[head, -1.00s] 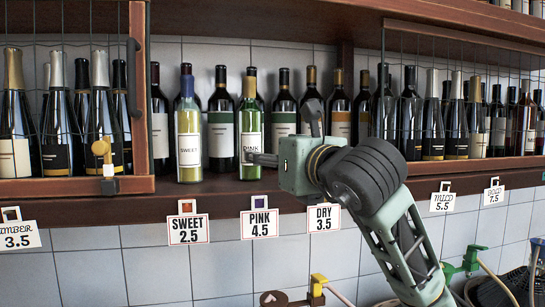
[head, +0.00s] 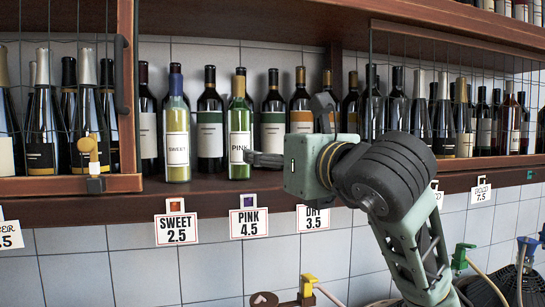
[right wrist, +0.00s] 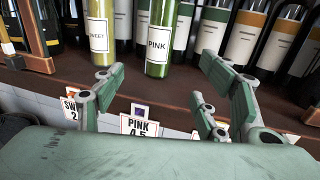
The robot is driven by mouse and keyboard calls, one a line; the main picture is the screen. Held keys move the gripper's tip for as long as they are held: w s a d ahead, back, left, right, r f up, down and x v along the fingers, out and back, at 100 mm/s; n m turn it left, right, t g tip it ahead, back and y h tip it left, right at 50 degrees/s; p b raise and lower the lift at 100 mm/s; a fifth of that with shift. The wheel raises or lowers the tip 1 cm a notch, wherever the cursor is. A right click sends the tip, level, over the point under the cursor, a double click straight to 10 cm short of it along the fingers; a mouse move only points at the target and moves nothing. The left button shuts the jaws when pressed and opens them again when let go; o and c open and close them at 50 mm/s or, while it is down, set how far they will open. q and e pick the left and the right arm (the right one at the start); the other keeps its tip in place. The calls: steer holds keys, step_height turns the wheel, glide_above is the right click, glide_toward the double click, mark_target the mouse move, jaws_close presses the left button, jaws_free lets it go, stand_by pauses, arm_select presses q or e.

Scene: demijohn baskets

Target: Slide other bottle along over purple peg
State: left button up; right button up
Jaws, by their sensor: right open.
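The PINK bottle (head: 240,118), with green glass and a white label, stands upright on the shelf, roughly above the purple peg (head: 248,201) at the top of the PINK 4.5 tag. The SWEET bottle (head: 177,118), yellowish with a blue top, stands upright to its left. My right gripper (head: 258,159) is open, at the PINK bottle's lower right in the head view. In the right wrist view its fingers (right wrist: 162,85) are spread, with the PINK bottle (right wrist: 158,40) showing in the gap beyond them; contact cannot be told. My left gripper is out of view.
The SWEET 2.5 tag with an orange peg (head: 174,206) and the DRY 3.5 tag (head: 313,217) hang on the shelf edge (head: 120,208). Dark bottles (head: 210,120) stand in a row behind. An open wire-mesh door (head: 125,100) is at left. Taps (head: 305,285) are below.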

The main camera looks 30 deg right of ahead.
steer(key=shift+s, duration=0.4)
steer(key=s+b, duration=0.1)
steer(key=s, duration=0.6)
stand_by(0.6)
steer(key=shift+a, duration=0.1)
stand_by(0.4)
